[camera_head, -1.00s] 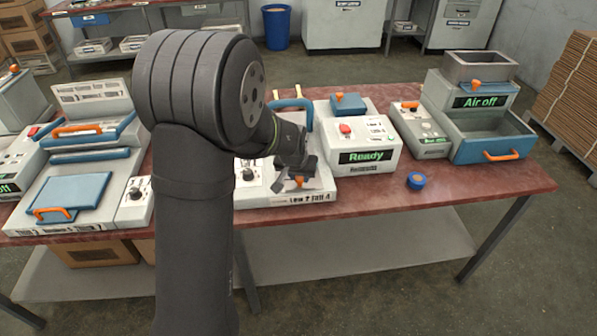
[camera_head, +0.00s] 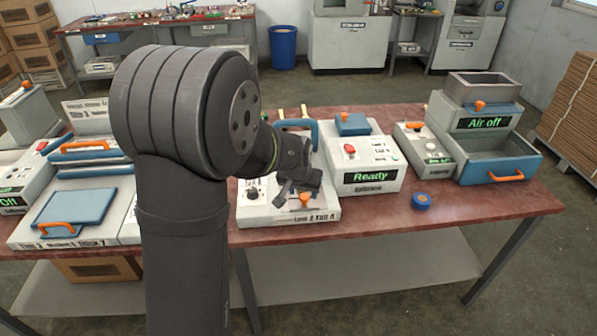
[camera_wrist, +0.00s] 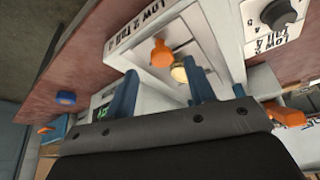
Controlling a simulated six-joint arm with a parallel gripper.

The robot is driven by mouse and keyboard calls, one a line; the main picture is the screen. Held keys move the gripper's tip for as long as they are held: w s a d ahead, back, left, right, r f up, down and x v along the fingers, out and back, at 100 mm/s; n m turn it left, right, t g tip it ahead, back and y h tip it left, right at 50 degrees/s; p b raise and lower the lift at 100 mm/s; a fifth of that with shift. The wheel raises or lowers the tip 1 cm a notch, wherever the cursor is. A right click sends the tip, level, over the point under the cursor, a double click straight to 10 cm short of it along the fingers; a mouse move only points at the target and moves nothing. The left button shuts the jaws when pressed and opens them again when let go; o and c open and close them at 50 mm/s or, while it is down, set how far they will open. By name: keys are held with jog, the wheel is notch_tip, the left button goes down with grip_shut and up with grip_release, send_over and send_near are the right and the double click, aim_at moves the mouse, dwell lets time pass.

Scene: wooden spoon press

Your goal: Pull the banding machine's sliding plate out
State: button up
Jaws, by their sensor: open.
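The machine with the "Low 2 Tall 4" label (camera_head: 291,219) stands at the front middle of the table; I take it as the banding machine. An orange knob (camera_head: 306,199) sits at its front, on what looks like its pale plate. In the wrist view the orange knob (camera_wrist: 161,54) stands just beyond my fingertips, roughly between them, with a round brass-coloured part (camera_wrist: 179,74) beside it. My gripper (camera_head: 298,183) is open and empty, just above and behind the knob; its blue fingers (camera_wrist: 162,80) show in the wrist view.
A box reading "Ready" (camera_head: 368,175) stands close to the right, with a blue tape roll (camera_head: 422,201) on the table in front. A black dial (camera_wrist: 278,13) is near the knob. A blue handle (camera_head: 298,126) rises behind the gripper.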

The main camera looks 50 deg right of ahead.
aim_at(304, 197)
jog(key=v, duration=1.3)
jog(key=shift+a+r, duration=0.2)
jog(key=shift+r, duration=0.05)
jog(key=shift+s, duration=0.1)
jog(key=x, duration=1.7)
jog(key=shift+d+f, duration=0.15)
jog(key=shift+d, duration=0.05)
